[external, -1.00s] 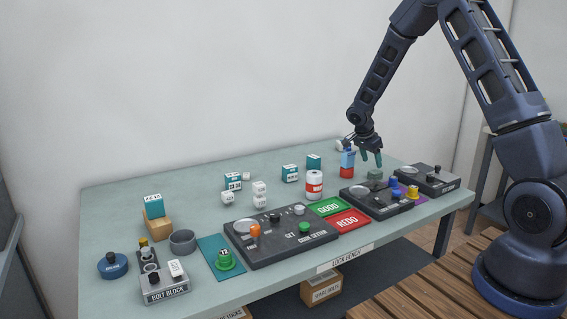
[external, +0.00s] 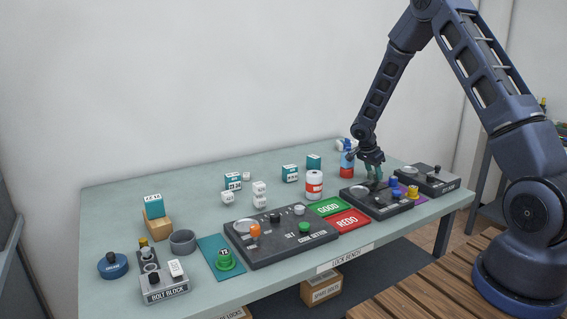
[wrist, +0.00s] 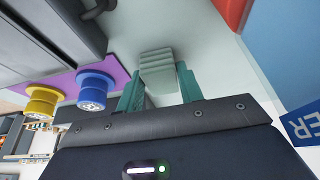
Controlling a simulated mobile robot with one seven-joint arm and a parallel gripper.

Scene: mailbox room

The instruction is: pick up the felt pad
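The felt pad (wrist: 157,68) is a small grey-green block of stacked layers in the wrist view. It lies between the two teal fingers of my gripper (wrist: 160,84), which are spread on either side of it. Whether the fingers touch its sides is hard to tell. In the external view my gripper (external: 375,171) is low at the back of the right-hand dark panel, and its fingers hide most of the pad there.
A blue-and-red bottle (external: 347,160) stands just left of my gripper. The dark panel (external: 376,203) with knobs is in front. Blue (wrist: 94,90) and yellow (wrist: 42,102) knobbed pieces stand on a purple mat nearby. The back left of the bench is clear.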

